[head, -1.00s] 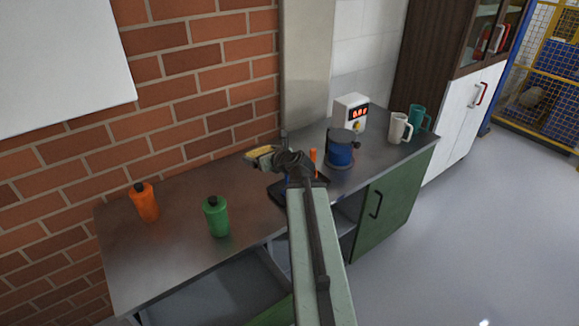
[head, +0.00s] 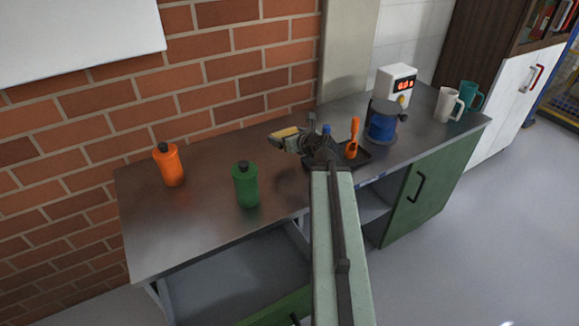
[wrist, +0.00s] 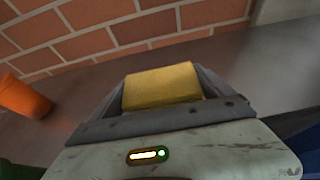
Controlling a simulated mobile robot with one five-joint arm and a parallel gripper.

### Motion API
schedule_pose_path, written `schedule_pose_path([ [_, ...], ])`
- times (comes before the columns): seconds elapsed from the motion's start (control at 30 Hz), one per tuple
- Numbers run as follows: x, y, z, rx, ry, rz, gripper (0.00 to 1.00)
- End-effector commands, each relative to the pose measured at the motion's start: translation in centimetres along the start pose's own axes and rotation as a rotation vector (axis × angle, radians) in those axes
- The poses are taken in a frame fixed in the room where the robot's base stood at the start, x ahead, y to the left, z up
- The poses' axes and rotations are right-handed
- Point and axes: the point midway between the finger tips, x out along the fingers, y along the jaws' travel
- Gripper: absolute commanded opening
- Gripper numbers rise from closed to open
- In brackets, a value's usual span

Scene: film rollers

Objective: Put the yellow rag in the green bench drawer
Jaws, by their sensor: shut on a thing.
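My gripper (head: 288,142) is shut on the yellow rag (head: 284,133) and holds it above the bench top (head: 210,180). In the wrist view the rag (wrist: 162,84) is a folded yellow block between the two fingers (wrist: 160,95). The green bench drawer (head: 283,306) is low in the head view, under the bench top. It appears pulled out, with its grey inside (head: 235,272) showing and its green front partly hidden by my arm.
An orange bottle (head: 168,165) and a green bottle (head: 246,186) stand on the left of the bench. A dark tray with an orange-handled tool (head: 353,140), a blue pot (head: 381,124), a meter (head: 398,84) and mugs (head: 447,104) stand to the right. A green cupboard door (head: 432,190) is below.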

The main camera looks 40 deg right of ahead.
Motion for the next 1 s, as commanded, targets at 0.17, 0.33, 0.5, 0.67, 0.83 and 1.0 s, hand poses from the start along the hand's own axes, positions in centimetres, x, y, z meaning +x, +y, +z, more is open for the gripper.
schedule_pose_path([
  [0.17,1.5,0.0,-3.6,0.0,0.0,0.0,0.51],
  [0.33,1.5,-0.1,-3.6,0.0,0.0,-0.001,0.51],
  [0.5,2.6,-0.1,-6.5,0.0,0.0,-0.001,0.51],
  [0.67,3.2,-0.1,-7.7,0.001,0.0,-0.001,0.51],
  [0.83,3.0,-0.1,-7.3,0.001,0.0,-0.001,0.51],
  [1.0,3.1,-0.1,-7.7,0.001,0.0,-0.002,0.96],
])
